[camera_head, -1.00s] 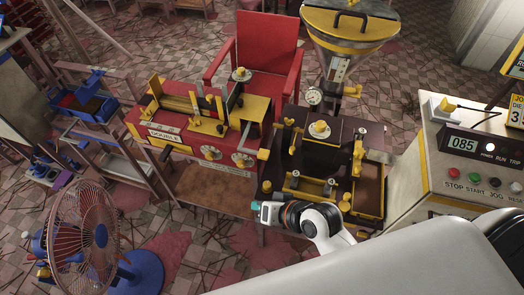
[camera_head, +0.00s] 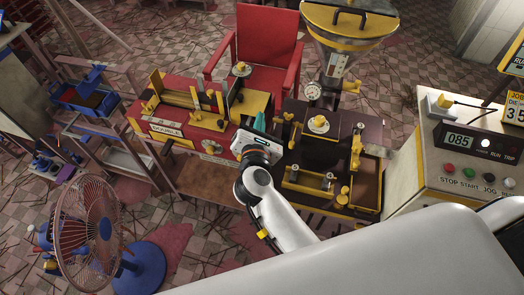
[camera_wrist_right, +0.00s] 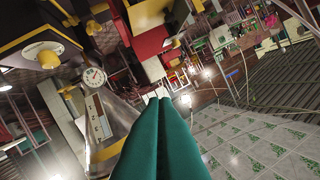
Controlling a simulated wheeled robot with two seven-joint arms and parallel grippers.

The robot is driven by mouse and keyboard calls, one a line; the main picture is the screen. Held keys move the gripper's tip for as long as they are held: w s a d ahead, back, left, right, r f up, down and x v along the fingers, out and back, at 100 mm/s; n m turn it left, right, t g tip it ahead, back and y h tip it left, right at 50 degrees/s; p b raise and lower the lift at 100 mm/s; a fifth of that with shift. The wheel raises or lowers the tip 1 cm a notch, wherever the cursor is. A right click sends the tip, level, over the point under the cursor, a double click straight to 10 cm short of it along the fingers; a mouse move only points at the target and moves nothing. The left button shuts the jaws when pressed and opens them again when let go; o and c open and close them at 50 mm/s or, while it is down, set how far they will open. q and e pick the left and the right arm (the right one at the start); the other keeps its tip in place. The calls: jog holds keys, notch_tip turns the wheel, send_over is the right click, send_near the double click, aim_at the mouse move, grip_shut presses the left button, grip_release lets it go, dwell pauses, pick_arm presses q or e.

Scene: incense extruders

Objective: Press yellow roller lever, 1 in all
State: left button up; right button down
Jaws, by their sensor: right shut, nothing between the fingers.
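My right gripper (camera_head: 261,122) is shut and empty. Its teal fingers stand up between the red machine (camera_head: 160,136) and the dark machine (camera_head: 375,132); they also fill the lower middle of the right wrist view (camera_wrist_right: 160,110). Several yellow levers and knobs show. One tall yellow lever (camera_head: 356,152) stands on the right of the dark machine, and another yellow lever (camera_head: 195,118) stands on the red machine. I cannot tell which is the roller lever. The gripper and wrist hide the right front of the red machine. My left gripper is not in view.
A metal hopper (camera_head: 345,45) with a yellow rim rises behind the dark machine. A red chair (camera_head: 267,35) stands behind the red machine. A control box (camera_head: 470,165) reading 085 is at right. A fan (camera_head: 95,225) stands at lower left. A gauge (camera_wrist_right: 95,76) shows in the wrist view.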

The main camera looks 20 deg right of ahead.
notch_tip(320, 180, down, 6)
jog(key=s+a+m+g, duration=0.1)
jog(key=m+g, duration=0.3)
jog(key=shift+s+f+m, duration=0.15)
jog(key=shift+s+m, duration=0.1)
jog(key=shift+m, duration=0.15)
notch_tip(320, 180, down, 8)
jog(key=w+d+b, duration=0.1)
jog(key=w+b, duration=0.1)
jog(key=b, duration=0.4)
jog(key=shift+d+f, duration=0.15)
jog(key=shift+f, duration=0.1)
dwell(1.4)
jog(key=shift+w+d+f+b, duration=0.1)
jog(key=shift+f+b, duration=0.3)
jog(key=shift+b, duration=0.3)
